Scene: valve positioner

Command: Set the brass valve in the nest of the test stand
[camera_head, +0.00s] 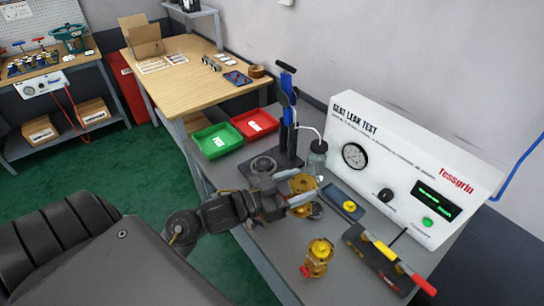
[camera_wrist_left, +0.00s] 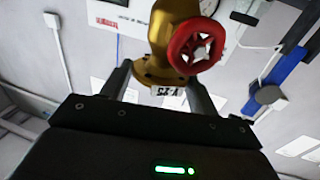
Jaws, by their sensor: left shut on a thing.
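A brass valve (camera_head: 302,184) is in the jaws of my left gripper (camera_head: 296,200) in the head view, above the grey bench. In the left wrist view the brass valve (camera_wrist_left: 155,68) sits between the fingers of the gripper (camera_wrist_left: 158,90), with a red handwheel facing the camera and a small tag at its lower flange. The test stand (camera_head: 288,115) has a blue and black column. Its dark base carries a round grey nest (camera_head: 263,163), left of and behind the held valve; the nest looks empty. My right gripper is not in view.
A second brass valve (camera_head: 318,254) with a red part stands on the bench in front. A white leak tester (camera_head: 400,165) lines the back. A dark tray with a yellow piece (camera_head: 346,203), a tool block (camera_head: 375,262), and green (camera_head: 216,142) and red (camera_head: 254,124) bins are near.

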